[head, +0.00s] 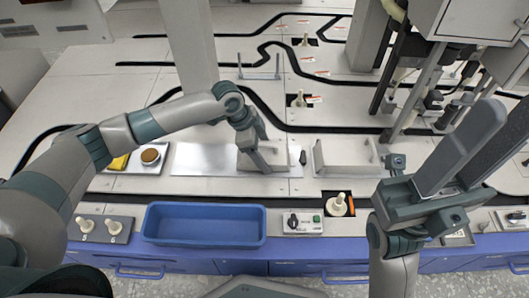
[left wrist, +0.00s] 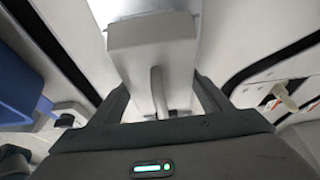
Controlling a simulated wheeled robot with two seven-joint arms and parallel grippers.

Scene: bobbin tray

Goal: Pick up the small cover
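The small cover (head: 262,158) is a light grey, box-like piece standing on a flat metal plate in the middle of the bench. In the left wrist view its grey body (left wrist: 150,45) lies ahead, with a narrow upright handle (left wrist: 158,92) running between my fingers. My left gripper (head: 254,148) reaches down over the cover. In the left wrist view its fingers (left wrist: 160,98) are apart on both sides of the handle, with gaps showing. My right gripper (head: 475,145) is raised at the right front, fingers up and apart, with nothing between them.
The metal plate (head: 200,160) extends left of the cover. A longer grey piece with posts (head: 345,168) stands to its right. A blue tray (head: 204,240) and a switch box (head: 303,222) are in front. Cream bobbins (head: 337,205) stand nearby. A round brown-topped item (head: 150,156) sits at left.

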